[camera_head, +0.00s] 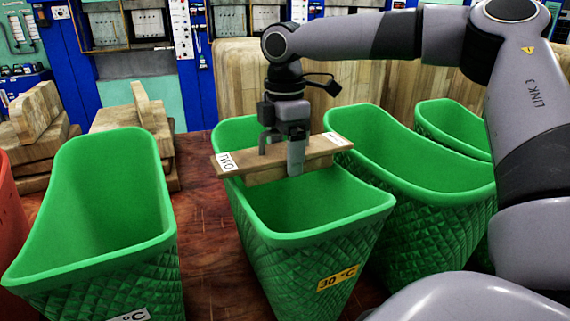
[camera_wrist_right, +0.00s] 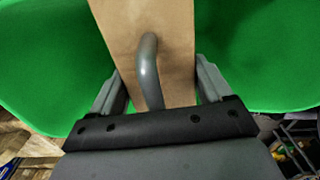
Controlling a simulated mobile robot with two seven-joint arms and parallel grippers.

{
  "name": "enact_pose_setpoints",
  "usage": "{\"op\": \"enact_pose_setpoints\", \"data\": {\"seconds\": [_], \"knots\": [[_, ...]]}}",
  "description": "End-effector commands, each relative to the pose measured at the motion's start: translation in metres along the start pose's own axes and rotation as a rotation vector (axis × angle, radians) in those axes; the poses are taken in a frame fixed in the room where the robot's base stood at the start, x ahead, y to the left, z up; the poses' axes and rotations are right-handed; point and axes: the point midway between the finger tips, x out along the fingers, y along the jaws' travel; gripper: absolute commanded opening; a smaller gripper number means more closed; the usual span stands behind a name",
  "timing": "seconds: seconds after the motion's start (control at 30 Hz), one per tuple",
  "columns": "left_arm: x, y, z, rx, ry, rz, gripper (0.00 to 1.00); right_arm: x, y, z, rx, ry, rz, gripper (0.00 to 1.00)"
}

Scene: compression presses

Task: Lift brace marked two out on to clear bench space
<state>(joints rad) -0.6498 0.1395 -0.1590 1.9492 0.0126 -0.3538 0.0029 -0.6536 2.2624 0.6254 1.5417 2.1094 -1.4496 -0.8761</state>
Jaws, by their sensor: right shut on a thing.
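The brace marked TWO (camera_head: 228,163) is a flat wooden board with a thicker block beneath and white labels near both ends. It lies level across the opening of the middle green bin (camera_head: 315,238), which has a yellow 30 °C label. I cannot tell whether it touches the rim. My right gripper (camera_head: 282,160) is shut on the brace from above, one finger on each side. In the right wrist view the brace (camera_wrist_right: 172,35) shows as a brown board between the fingers, with a grey curved piece on it. My left gripper is not in view.
Green bins stand at left (camera_head: 160,255) and right (camera_head: 430,225), with another behind at right (camera_head: 450,108). Wooden blocks (camera_head: 35,125) are stacked at back left. Reddish-brown bench surface (camera_head: 205,215) shows between the left and middle bins. An orange-red container (camera_head: 10,225) is at far left.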

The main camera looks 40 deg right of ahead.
Motion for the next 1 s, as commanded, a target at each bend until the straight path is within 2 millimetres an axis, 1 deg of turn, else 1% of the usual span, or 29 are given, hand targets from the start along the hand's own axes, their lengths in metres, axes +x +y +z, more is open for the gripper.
{"op": "enact_pose_setpoints", "data": {"seconds": [0.03,0.17,0.3,0.4,0.5,0.6,0.73,1.0], "knots": [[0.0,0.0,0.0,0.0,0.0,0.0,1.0,-0.013,0.001,-0.001,0.0,0.002,0.007,0.18],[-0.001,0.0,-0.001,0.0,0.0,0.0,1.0,-0.048,0.001,-0.001,0.001,0.002,0.007,0.18],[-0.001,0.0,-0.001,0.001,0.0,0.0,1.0,-0.091,0.001,-0.001,0.001,0.003,0.007,0.18],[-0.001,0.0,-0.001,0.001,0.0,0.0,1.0,-0.12,0.0,-0.001,0.0,0.003,0.006,0.18],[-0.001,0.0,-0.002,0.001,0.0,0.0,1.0,-0.139,0.001,-0.001,0.0,0.001,0.004,0.18],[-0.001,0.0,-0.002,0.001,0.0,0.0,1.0,-0.152,0.001,-0.001,0.0,0.001,0.002,0.18],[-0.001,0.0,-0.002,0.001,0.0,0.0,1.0,-0.164,0.0,-0.001,-0.001,0.001,0.001,0.18],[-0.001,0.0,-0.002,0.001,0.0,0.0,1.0,-0.17,0.0,0.0,-0.002,0.001,-0.001,0.18]]}}
